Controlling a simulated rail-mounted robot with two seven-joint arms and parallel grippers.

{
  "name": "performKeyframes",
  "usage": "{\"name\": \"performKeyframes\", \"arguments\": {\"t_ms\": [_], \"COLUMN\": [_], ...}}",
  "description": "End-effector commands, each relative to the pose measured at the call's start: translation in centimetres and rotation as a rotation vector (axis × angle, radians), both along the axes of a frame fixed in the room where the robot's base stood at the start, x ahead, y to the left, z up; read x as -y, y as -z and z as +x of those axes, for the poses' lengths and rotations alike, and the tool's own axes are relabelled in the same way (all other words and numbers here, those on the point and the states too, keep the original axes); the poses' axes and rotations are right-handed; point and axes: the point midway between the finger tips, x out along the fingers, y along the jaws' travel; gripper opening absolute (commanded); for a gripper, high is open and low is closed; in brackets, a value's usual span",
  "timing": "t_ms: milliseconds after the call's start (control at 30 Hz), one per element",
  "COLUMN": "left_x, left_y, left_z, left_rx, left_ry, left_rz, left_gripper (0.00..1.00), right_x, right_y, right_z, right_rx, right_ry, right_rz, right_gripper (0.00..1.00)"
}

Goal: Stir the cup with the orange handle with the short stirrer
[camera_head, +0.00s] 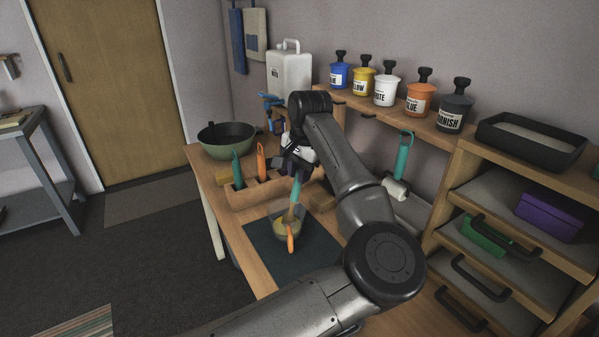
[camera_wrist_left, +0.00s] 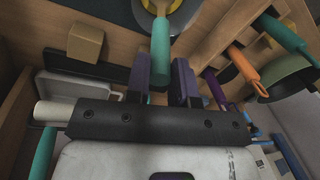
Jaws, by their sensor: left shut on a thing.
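The cup (camera_head: 273,214) is a clear bowl-like vessel with yellowish contents and an orange handle (camera_head: 291,239), standing on a dark mat. My left gripper (camera_head: 296,170) is above the cup and shut on a teal-handled stirrer (camera_head: 296,189). The stirrer points down, slightly tilted, with its lower end inside the cup; whether it touches the bottom is hidden. In the left wrist view the teal stirrer handle (camera_wrist_left: 160,42) sits between my dark fingers (camera_wrist_left: 163,82), with part of the cup (camera_wrist_left: 185,10) at the top edge. My right gripper is not in view.
A wooden holder (camera_head: 239,197) beside the cup carries another teal tool (camera_head: 236,167) and an orange tool (camera_head: 261,160). A green bowl (camera_head: 214,146) stands behind it. Paint pots line the shelf. The front of the dark mat (camera_head: 292,265) is clear.

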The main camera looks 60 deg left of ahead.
Motion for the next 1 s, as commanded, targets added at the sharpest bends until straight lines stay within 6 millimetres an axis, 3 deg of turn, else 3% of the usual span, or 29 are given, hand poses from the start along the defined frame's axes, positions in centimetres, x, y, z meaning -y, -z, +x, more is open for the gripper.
{"name": "performKeyframes", "arguments": {"t_ms": [1000], "left_x": [0.8], "left_y": [-7.5], "left_z": [1.2], "left_rx": [0.001], "left_ry": [0.0], "left_rz": [0.0], "left_gripper": [0.0], "right_x": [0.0], "right_y": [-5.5], "right_z": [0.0], "right_rx": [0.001], "right_ry": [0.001], "right_rz": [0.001], "right_gripper": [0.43]}}
